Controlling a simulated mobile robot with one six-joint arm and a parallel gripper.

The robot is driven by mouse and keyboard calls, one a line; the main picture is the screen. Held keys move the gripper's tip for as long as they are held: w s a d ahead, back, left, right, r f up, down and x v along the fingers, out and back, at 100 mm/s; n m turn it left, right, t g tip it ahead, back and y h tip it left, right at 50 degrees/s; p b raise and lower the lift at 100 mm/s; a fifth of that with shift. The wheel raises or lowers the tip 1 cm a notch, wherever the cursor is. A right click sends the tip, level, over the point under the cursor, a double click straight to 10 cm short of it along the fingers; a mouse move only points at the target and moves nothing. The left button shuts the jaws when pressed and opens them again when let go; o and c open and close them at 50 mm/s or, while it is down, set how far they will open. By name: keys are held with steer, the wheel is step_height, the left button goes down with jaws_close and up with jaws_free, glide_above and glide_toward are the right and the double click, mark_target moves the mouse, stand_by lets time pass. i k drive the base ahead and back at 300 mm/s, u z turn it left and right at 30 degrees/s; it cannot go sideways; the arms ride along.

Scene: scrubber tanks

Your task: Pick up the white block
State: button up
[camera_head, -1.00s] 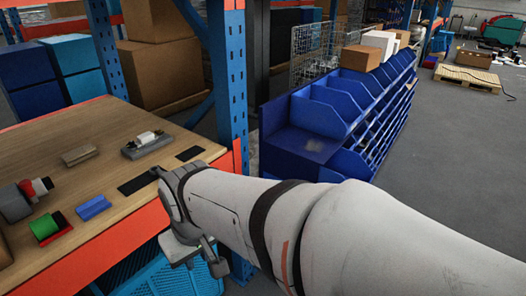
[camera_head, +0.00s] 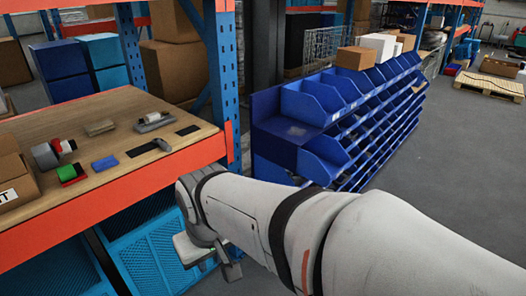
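A small white block (camera_head: 153,117) rests on a grey holder (camera_head: 155,123) toward the back of the wooden tabletop (camera_head: 112,111). It looks small at this distance, and its finer shape cannot be made out. My arm reaches in from the lower right. My gripper (camera_head: 208,262) is low, in front of the table's orange edge and below the tabletop, well apart from the white block. The wrist partly hides the gripper, so its finger opening is unclear.
A cardboard box (camera_head: 14,180), a green-and-red part (camera_head: 70,173), a blue block (camera_head: 104,163) and dark flat pads (camera_head: 142,149) lie on the table. Blue crates (camera_head: 155,255) sit below. A blue upright (camera_head: 226,75) and blue bin rack (camera_head: 275,135) stand to the right.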

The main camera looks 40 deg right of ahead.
mark_target(153, 116)
steer(key=u, duration=0.1)
steer(key=k, duration=0.35)
steer(key=z, duration=1.6)
steer(key=i, duration=0.95)
steer(key=u, duration=1.65)
